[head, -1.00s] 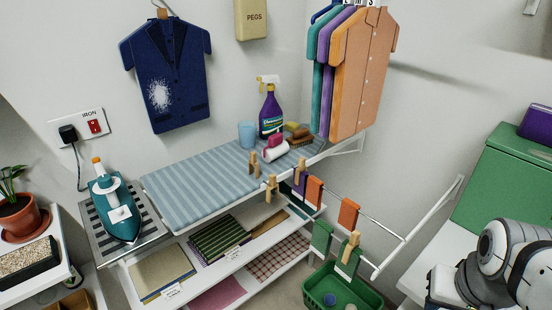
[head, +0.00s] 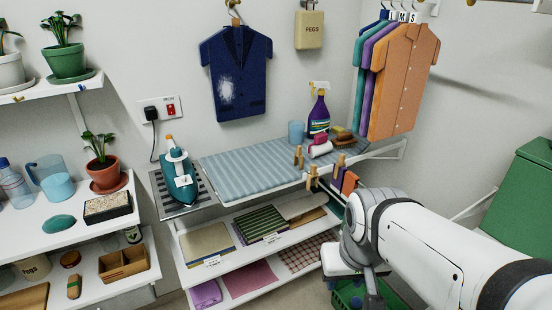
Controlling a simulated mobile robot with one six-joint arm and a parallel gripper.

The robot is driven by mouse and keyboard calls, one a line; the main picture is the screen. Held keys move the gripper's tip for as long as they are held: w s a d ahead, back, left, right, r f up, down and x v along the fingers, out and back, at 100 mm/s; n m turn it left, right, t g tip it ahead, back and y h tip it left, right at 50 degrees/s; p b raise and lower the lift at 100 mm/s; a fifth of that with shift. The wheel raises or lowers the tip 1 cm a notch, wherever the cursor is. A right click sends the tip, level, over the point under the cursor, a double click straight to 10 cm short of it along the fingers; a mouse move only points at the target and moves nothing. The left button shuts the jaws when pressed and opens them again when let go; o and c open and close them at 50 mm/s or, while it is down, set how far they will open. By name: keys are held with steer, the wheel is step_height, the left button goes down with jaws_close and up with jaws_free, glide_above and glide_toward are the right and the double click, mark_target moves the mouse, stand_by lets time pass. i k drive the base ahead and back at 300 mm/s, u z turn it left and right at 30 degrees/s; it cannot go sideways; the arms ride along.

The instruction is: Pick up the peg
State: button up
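Three wooden pegs show in the head view around the front edge of the striped ironing mat (head: 240,172). One peg (head: 298,157) stands upright at the edge. Another peg (head: 311,176) is lower, in front of the edge. A third peg (head: 339,163) is to the right, by the purple and orange cloths. My arm crosses the lower right and hides most of the drying rail.
A teal iron (head: 179,182) stands left of the mat. A purple spray bottle (head: 318,115), blue cup (head: 296,132) and brushes are at the mat's back right. Shirts (head: 398,80) hang above right. A green basket (head: 347,295) is partly hidden below my arm. Plant shelves stand left.

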mark_target(313, 174)
steer(key=u, duration=0.1)
steer(key=k, duration=0.95)
steer(key=z, duration=0.15)
steer(key=i, duration=0.95)
steer(key=u, duration=0.05)
steer(key=k, duration=0.4)
steer(key=u, duration=0.4)
steer(key=i, duration=1.3)
steer(key=u, duration=0.3)
